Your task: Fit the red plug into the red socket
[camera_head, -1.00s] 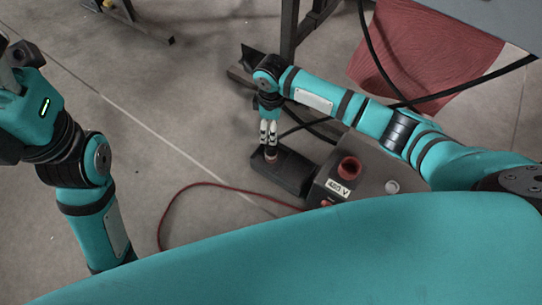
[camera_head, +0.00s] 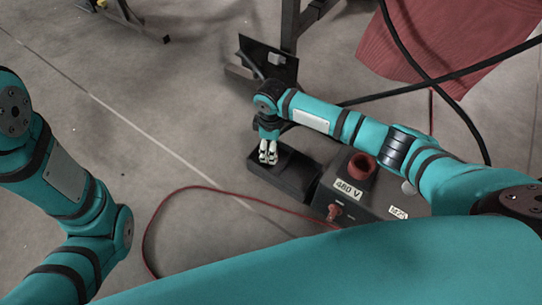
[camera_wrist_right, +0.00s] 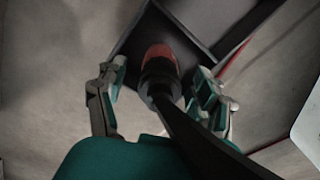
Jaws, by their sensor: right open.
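The red plug (camera_wrist_right: 160,54) has a red end and a black body and cable. In the right wrist view it lies between the fingers of my right gripper (camera_wrist_right: 161,82), which are apart on either side of it. In the head view my right gripper (camera_head: 268,156) is over the left end of a black open box (camera_head: 298,190) and hides the plug. The red socket (camera_head: 361,166) is a round red ring on the grey unit (camera_head: 378,201) labelled 480 V, right of the box. My left gripper is out of view; only its arm shows at the left.
A red cable (camera_head: 147,232) curves on the floor left of the unit. Black cables cross at the upper right, near a red cloth (camera_head: 440,50). A dark metal stand (camera_head: 285,45) rises behind my right gripper. The floor (camera_head: 160,110) at left is clear.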

